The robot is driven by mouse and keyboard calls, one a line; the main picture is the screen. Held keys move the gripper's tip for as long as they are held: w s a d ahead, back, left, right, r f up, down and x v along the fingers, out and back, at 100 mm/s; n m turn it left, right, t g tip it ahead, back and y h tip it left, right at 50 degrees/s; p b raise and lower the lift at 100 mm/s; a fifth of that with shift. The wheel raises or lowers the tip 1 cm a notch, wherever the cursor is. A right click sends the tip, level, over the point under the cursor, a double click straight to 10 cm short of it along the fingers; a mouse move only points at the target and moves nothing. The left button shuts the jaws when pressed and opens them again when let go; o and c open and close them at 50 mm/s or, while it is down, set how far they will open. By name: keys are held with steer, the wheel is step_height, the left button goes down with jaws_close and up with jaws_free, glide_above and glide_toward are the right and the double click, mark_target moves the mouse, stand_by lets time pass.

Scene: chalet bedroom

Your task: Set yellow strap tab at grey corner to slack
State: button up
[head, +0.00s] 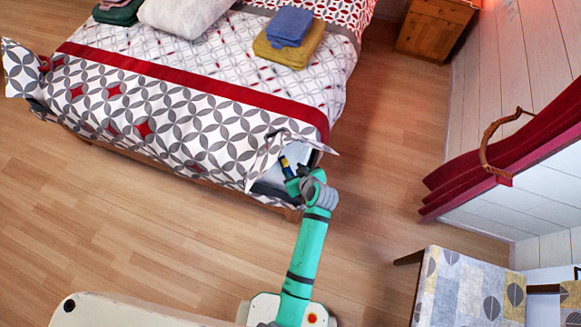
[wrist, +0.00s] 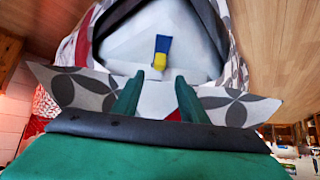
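The strap tab (wrist: 160,61) is yellow at its lower end and blue above, and lies against the pale grey corner (wrist: 125,50) of the bed in the wrist view. In the head view a small yellow patch of the tab (head: 284,159) shows at the bed's near right corner, close to my gripper (head: 291,182). My gripper (wrist: 158,80) is open, with two green fingers apart and nothing between them. In the wrist view the tab is beyond the fingertips, roughly centred between them. The exact gap cannot be told.
The patterned bedspread (head: 140,125) is folded back around the corner, with flaps on both sides of my fingers. Folded towels (head: 287,45) lie on the bed. A chair (head: 465,285) stands at lower right, and a red curtain (head: 470,170) hangs at right. Floor between is clear.

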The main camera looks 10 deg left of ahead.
steer(key=shift+s+d+r, duration=0.1)
steer(key=shift+r, duration=0.05)
steer(key=shift+c, duration=0.3)
steer(key=c, duration=0.5)
steer(key=shift+s+m, duration=0.25)
steer(key=shift+m, duration=0.15)
jaws_close()
steer(key=m+t+y, duration=0.2)
steer(key=m, duration=1.5)
glide_toward(286, 165)
steer(key=f, duration=0.2)
steer(key=a+f, duration=0.1)
steer(key=shift+w, duration=0.4)
steer(key=shift+w+a+r, duration=0.15)
steer(key=shift+w+a, duration=0.5)
steer(key=shift+w, duration=0.3)
steer(key=shift+w+a, duration=0.5)
steer(key=shift+w, duration=0.1)
